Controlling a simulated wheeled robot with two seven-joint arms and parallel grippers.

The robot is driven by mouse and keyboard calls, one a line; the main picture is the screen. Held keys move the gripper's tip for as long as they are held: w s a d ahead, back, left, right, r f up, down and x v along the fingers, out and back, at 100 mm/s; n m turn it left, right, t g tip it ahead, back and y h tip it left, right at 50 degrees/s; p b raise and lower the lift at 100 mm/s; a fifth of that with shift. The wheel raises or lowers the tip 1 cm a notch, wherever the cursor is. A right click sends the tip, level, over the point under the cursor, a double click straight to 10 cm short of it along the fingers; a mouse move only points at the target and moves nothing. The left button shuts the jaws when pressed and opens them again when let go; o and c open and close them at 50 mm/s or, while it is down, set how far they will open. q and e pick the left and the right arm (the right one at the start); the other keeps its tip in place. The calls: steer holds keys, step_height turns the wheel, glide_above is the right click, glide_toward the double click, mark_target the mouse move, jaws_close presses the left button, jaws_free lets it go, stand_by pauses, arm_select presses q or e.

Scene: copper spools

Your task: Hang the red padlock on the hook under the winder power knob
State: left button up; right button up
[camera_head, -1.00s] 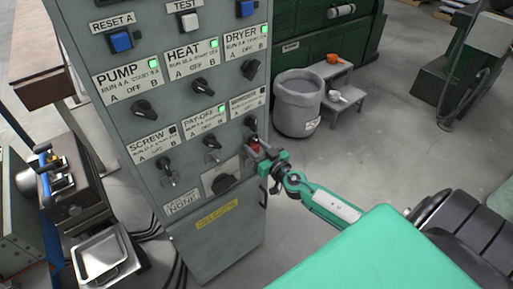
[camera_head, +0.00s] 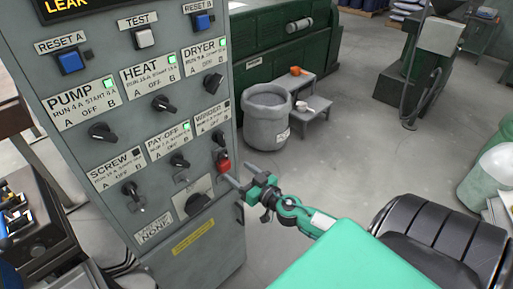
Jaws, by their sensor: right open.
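The red padlock (camera_head: 224,163) is on the grey control panel (camera_head: 205,234), just below the winder knob (camera_head: 218,138). It appears to hang at the hook there, but the hook itself is too small to make out. My right gripper (camera_head: 239,174) is green with grey fingers. It is open and empty, just below and to the right of the padlock, with its fingers pointing toward the panel. A small gap seems to show between the fingers and the padlock. My left gripper is not in view.
The screw knob (camera_head: 130,188) and pay-off knob (camera_head: 179,160) sit left of the winder knob. A large black rotary switch (camera_head: 197,204) is below. A grey bin (camera_head: 266,122) and grey step stool (camera_head: 312,107) stand behind.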

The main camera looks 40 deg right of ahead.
steer(key=s+b, duration=0.2)
steer(key=s, duration=0.5)
steer(key=shift+d, duration=0.25)
steer(key=s+d+f+g+h, duration=0.1)
steer(key=s+f+g, duration=0.2)
steer(key=f, duration=0.9)
steer(key=s+d+f+g+h, duration=0.1)
steer(key=s+f+g, duration=0.15)
steer(key=f, duration=0.95)
steer(key=s+d+f+g+h, duration=0.1)
steer(key=s+d+f+g, duration=0.15)
steer(key=f, duration=1.05)
steer(key=s+a+f+g, duration=0.2)
steer(key=s+a+f, duration=0.1)
steer(key=s+f, duration=0.35)
steer(key=s+a+f+g, duration=0.2)
steer(key=s+a+f, duration=0.1)
steer(key=s+f, duration=0.4)
steer(key=s+a+f+g, duration=0.1)
steer(key=s+a+f, duration=0.2)
steer(key=s, duration=0.2)
steer(key=s+a+f+n+g+y, duration=0.1)
steer(key=s+a+f+g, duration=0.1)
steer(key=s, duration=0.4)
steer(key=s+a+f+n+g, duration=0.1)
steer(key=s+a+f+g, duration=0.1)
steer(key=s+a+f, duration=0.2)
steer(key=shift+s+a+f+y, duration=0.25)
steer(key=shift+s+f+y, duration=0.15)
steer(key=shift+s+f, duration=0.6)
